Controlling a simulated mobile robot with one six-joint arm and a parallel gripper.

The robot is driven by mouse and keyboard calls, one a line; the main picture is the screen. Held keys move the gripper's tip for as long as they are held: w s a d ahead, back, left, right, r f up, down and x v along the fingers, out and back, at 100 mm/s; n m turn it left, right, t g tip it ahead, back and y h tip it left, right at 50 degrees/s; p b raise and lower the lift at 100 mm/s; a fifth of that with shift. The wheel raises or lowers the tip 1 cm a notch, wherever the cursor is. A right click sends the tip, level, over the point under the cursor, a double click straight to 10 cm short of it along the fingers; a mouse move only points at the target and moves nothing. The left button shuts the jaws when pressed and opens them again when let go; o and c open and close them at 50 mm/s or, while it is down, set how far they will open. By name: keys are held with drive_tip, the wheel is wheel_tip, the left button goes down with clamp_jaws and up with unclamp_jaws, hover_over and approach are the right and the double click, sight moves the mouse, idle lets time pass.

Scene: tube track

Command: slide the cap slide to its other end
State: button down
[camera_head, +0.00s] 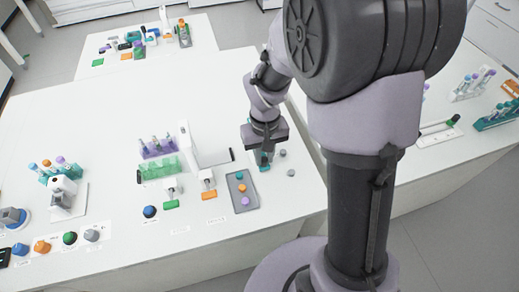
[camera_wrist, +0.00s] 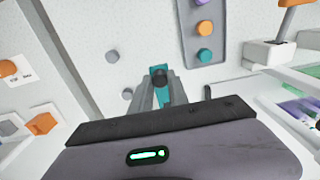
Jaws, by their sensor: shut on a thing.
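My gripper (camera_head: 264,150) points down over the white table, to the right of the grey cap tray. In the wrist view my gripper's two fingers (camera_wrist: 159,92) are shut on a teal piece (camera_wrist: 159,70) with a dark round knob (camera_wrist: 161,82) on it. The fingers hide much of this piece, and I cannot tell its full shape or whether it is the cap slide. The teal piece also shows under my gripper in the head view (camera_head: 263,161).
The grey tray (camera_head: 253,199) beside my gripper holds a teal cap (camera_wrist: 204,56), an orange cap (camera_wrist: 204,28) and a purple cap (camera_head: 245,202). Two grey round pieces (camera_head: 282,153) (camera_head: 291,172) lie right of my gripper. Tube racks (camera_head: 160,168) stand to the left.

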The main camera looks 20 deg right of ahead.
drive_tip(key=shift+w+p, duration=0.5)
drive_tip(key=shift+w, duration=1.45)
drive_tip(key=c, duration=1.5)
unclamp_jaws()
drive_tip(key=shift+c, duration=0.2)
wheel_tip(320, 180, up, 5)
drive_tip(key=p, duration=0.4)
drive_tip(key=shift+r, duration=0.2)
drive_tip(key=shift+f, duration=0.15)
